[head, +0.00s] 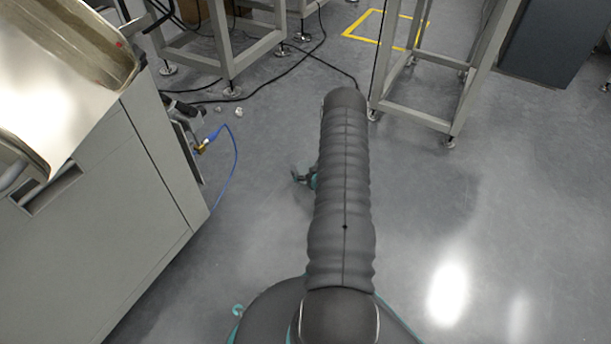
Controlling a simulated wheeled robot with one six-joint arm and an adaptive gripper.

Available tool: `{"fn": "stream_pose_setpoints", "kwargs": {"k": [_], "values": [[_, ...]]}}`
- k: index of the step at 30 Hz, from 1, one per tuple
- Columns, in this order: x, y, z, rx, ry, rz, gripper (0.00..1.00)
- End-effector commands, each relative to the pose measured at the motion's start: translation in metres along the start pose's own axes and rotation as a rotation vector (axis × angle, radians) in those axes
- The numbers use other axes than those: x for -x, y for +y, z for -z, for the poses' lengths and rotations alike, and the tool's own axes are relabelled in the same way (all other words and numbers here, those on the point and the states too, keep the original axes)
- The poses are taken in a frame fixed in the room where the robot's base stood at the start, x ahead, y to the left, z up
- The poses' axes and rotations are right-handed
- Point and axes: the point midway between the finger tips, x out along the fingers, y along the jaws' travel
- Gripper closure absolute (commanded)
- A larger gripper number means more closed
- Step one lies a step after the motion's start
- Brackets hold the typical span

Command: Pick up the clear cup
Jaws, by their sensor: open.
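No clear cup shows in this head view. My own arm, in a dark grey ribbed sleeve, fills the middle of the picture and hides what lies behind it. A small part of my gripper (300,176) shows past the left side of the sleeve, low over the floor. It is open, and I see nothing held in the part that shows. The rest of it is hidden behind the arm.
A grey cabinet (110,215) stands close on the left, with a metal tray-like part (85,40) on top. A blue cable (236,165) hangs beside it. Metal frames (425,65) stand at the back. The floor (500,210) on the right is clear.

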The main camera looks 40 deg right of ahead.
Motion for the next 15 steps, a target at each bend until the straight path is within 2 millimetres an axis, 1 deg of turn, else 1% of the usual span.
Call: {"fn": "stream_pose_setpoints", "kwargs": {"k": [6, 7, 8, 9, 11, 12, 13, 15], "values": [[-0.0011, 0.0001, 0.0002, -0.001, 0.000, 0.000, 0.00], [-0.0011, 0.0001, 0.0002, -0.001, 0.000, 0.000, 0.03], [-0.0011, 0.0001, 0.0002, -0.001, 0.000, 0.000, 0.10], [-0.0010, 0.0001, 0.0002, -0.001, 0.000, 0.000, 0.20], [-0.0010, 0.0001, 0.0002, -0.001, 0.000, 0.000, 0.35], [-0.0010, 0.0001, 0.0002, -0.001, 0.000, 0.000, 0.45], [-0.0010, 0.0001, 0.0002, -0.001, 0.000, 0.000, 0.50], [-0.0009, 0.0000, 0.0001, -0.001, 0.000, 0.000, 0.50]]}}
